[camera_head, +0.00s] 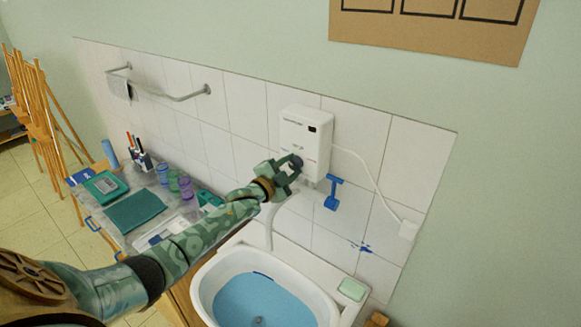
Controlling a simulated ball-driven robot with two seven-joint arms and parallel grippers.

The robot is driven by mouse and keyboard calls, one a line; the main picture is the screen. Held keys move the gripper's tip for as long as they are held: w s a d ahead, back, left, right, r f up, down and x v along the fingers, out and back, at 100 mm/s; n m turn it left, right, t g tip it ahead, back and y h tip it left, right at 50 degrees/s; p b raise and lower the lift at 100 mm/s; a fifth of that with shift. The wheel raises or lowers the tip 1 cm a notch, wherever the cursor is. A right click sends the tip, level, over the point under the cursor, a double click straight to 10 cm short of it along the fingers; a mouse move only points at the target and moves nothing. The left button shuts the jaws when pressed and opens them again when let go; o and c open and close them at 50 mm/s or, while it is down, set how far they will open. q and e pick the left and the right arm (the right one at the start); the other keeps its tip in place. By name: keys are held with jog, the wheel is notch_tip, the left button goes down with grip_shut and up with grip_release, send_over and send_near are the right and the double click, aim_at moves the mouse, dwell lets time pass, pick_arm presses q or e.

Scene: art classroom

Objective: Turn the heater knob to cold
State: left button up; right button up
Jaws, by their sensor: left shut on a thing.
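The water heater (305,128) is a white box fixed to the tiled wall above the sink, with a small dark display at its upper right. My left gripper (293,165) is at the heater's lower left front, shut on the dark round heater knob (296,161). The fingers partly cover the knob, and its pointer setting cannot be read. My left arm reaches in from the lower left. My right gripper does not show.
Below is a white sink (211,290) with blue water.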

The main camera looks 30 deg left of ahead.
pick_arm(q)
jog(key=o, duration=1)
jog(key=shift+a, duration=0.1)
jog(key=s, duration=0.5)
jog(key=s+a+b, duration=0.1)
jog(key=s, duration=1)
jog(key=shift+s+a+b, duration=0.15)
jog(key=shift+s+b, duration=0.05)
jog(key=shift+b, duration=0.1)
jog(key=shift+f, duration=0.1)
